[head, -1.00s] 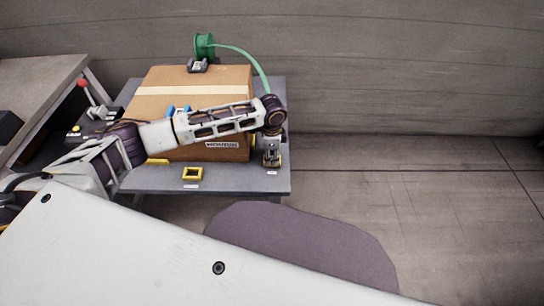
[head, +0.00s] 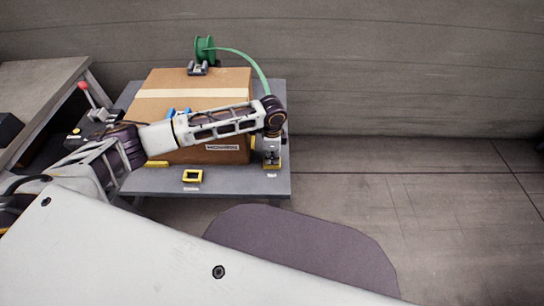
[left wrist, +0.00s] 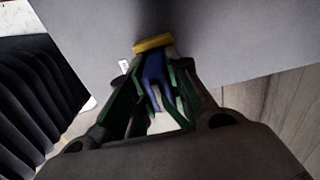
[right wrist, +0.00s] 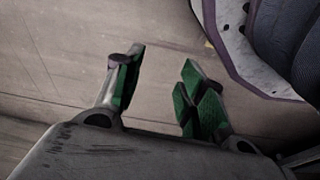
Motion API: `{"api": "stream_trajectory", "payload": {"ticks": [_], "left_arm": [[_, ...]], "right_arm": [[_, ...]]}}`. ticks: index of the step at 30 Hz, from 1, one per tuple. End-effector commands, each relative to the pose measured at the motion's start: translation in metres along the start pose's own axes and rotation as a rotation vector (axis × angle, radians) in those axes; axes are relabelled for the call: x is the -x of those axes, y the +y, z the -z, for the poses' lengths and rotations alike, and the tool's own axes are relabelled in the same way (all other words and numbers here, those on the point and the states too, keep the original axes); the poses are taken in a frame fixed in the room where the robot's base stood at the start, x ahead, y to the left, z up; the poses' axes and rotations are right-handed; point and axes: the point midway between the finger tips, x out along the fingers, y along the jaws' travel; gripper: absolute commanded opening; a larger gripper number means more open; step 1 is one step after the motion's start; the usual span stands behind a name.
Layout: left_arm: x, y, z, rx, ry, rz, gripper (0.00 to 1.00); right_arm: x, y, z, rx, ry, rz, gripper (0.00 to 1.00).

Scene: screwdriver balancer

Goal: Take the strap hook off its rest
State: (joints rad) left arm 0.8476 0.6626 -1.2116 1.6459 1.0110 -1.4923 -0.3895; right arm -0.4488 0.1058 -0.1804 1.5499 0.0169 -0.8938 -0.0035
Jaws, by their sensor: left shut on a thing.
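My left gripper (head: 272,158) points down over the right front corner of the grey table. In the left wrist view its green-padded fingers (left wrist: 153,100) are shut on a blue piece, which I take for the strap hook (left wrist: 153,70). The yellow rest (left wrist: 153,43) shows just beyond the fingertips; whether the hook touches it I cannot tell. The green strap (head: 246,58) arcs from a green reel (head: 204,47) over the box and goes out of sight behind my left wrist. My right gripper (right wrist: 160,80) is open and empty over the floor.
A large taped cardboard box (head: 215,85) fills most of the grey table (head: 235,183), behind my left forearm. A yellow frame (head: 193,176) lies near the front edge. A red-knobbed lever (head: 84,87) stands at the left. The floor to the right is clear.

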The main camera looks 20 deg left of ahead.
Motion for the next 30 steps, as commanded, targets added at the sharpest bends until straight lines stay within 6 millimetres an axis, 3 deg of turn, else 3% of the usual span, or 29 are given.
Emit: {"api": "stream_trajectory", "payload": {"ticks": [21,30], "left_arm": [[0.082,-0.001,0.000,0.001,0.001,0.000,0.00],[0.095,0.000,0.000,0.001,0.001,0.000,0.00]], "right_arm": [[-0.039,0.018,-0.034,-0.001,0.016,-0.025,0.40],[-0.044,0.019,-0.041,-0.001,0.019,-0.027,0.40]]}}
